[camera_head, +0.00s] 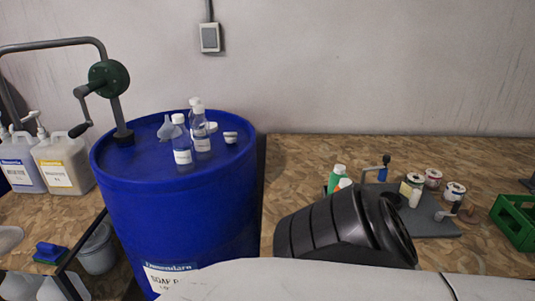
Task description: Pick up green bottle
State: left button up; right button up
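A small green bottle (336,179) stands on the wood-chip tabletop right of the blue drum. Its lower part is hidden behind a black ribbed form at the bottom centre, which looks like part of my arm. A white cap or small white item (345,183) shows close beside the bottle, partly hidden. A white link of my arm crosses the bottom of the view. No fingertips of either gripper show, so I cannot see whether either one is near the bottle.
A large blue drum (180,225) stands left of centre, with clear bottles (201,138) on top. A grey mat (434,223) holds several small cans and a crank device. A green crate (515,222) stands at the right edge. White jugs (65,165) stand at the left.

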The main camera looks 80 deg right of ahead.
aim_at(339, 173)
jog(key=z, duration=3.9)
jog(key=k, duration=0.35)
jog(key=u, duration=1.15)
